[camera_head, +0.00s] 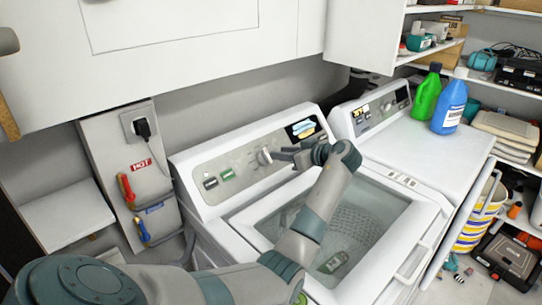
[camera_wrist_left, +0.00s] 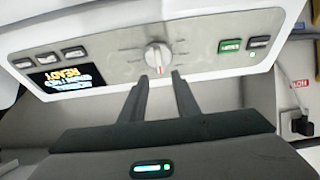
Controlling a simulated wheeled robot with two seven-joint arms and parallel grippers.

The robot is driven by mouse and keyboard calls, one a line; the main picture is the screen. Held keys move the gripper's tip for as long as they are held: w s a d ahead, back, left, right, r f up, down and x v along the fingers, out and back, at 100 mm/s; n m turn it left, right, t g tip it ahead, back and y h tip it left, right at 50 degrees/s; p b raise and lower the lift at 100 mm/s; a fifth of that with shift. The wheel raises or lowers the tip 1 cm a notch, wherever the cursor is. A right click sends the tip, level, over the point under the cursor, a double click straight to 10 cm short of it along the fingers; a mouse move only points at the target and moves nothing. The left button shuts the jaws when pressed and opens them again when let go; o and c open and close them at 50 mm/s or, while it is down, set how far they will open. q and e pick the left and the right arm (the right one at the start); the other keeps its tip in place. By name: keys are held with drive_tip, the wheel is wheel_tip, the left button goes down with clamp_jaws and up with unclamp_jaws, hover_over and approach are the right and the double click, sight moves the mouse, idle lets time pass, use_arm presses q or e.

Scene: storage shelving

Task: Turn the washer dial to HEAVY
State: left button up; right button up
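The washer (camera_head: 245,150) has a light control panel with a round pale dial (camera_head: 264,157) near its middle. My left gripper (camera_head: 278,154) is at the dial from the right in the head view. In the wrist view its two dark fingers (camera_wrist_left: 160,76) are apart, with the dial just beyond and between their tips; I cannot tell whether they touch it. Dial lettering is too small to read. My right gripper is not in view.
The washer's lid window (camera_head: 355,220) lies under my left arm. A second machine (camera_head: 425,150) stands right, with green (camera_head: 425,95) and blue (camera_head: 449,108) bottles on top. White cabinets (camera_head: 180,40) overhang the back. A lit display (camera_head: 302,128) and green button (camera_head: 227,174) flank the dial.

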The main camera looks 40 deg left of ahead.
sight(266, 152)
use_arm(q)
drive_tip(key=shift+b+x, duration=0.7)
drive_tip(key=shift+x, duration=2.4)
clamp_jaws()
